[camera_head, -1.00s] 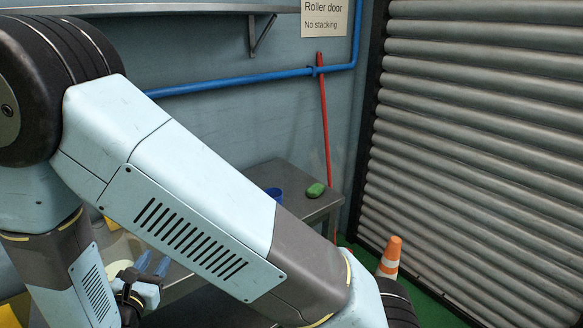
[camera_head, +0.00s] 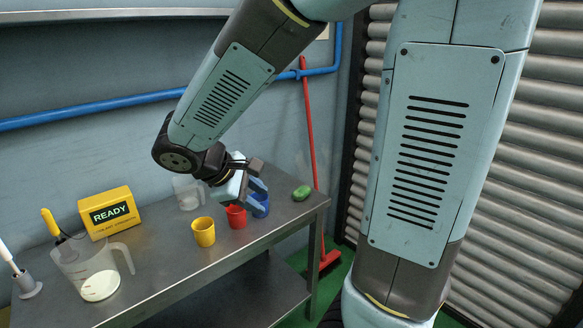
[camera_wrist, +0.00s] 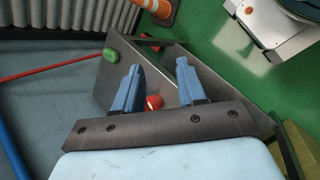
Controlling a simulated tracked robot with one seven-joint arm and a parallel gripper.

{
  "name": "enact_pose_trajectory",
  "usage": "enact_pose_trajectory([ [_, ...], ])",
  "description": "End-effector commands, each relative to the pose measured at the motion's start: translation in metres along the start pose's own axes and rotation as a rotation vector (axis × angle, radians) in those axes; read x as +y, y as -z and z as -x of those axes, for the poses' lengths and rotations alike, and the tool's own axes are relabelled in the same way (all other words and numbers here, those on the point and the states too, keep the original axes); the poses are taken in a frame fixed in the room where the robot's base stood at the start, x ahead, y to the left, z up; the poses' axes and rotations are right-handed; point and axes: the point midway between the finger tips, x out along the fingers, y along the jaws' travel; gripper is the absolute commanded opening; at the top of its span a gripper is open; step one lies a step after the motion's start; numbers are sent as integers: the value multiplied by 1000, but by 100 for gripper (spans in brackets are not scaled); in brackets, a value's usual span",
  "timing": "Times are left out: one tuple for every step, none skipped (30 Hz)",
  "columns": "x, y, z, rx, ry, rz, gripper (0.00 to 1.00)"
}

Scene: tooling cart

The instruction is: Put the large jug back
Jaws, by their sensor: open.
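In the head view a large clear jug (camera_head: 72,268) with a handle on its right stands upright at the left of the steel bench (camera_head: 170,262). In the wrist view my gripper (camera_wrist: 158,70) shows both blue fingers apart, with nothing held.
A yellow READY box (camera_head: 110,212) stands behind the large jug. A yellow cup (camera_head: 204,234) stands mid-bench, and a green lump (camera_head: 302,193) lies near the right end. A white stick in a grey holder (camera_head: 28,286) is far left. A red broom (camera_head: 311,140) leans at the wall.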

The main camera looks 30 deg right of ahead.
Motion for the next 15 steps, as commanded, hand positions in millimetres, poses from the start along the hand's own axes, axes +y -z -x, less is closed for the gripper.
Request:
enact_pose_trajectory([
  [2,-13,2,31,42,-69,40],
  [2,-19,2,49,67,-106,40],
  [2,-27,4,73,99,-155,40],
  [1,-32,5,92,123,-192,40],
  [1,-38,6,113,145,-230,40],
  [1,-45,8,139,174,-280,40],
  [1,-50,10,161,195,-317,40],
  [0,-55,12,181,215,-355,40],
  [0,-62,15,210,241,-405,40],
  [0,-66,17,233,259,-442,40],
  [0,-71,20,255,277,-481,40],
  [-1,-77,23,286,300,-531,40],
  [-1,-81,26,310,316,-568,40],
  [-1,-85,28,333,332,-606,40],
  [-1,-91,32,366,351,-656,40],
])
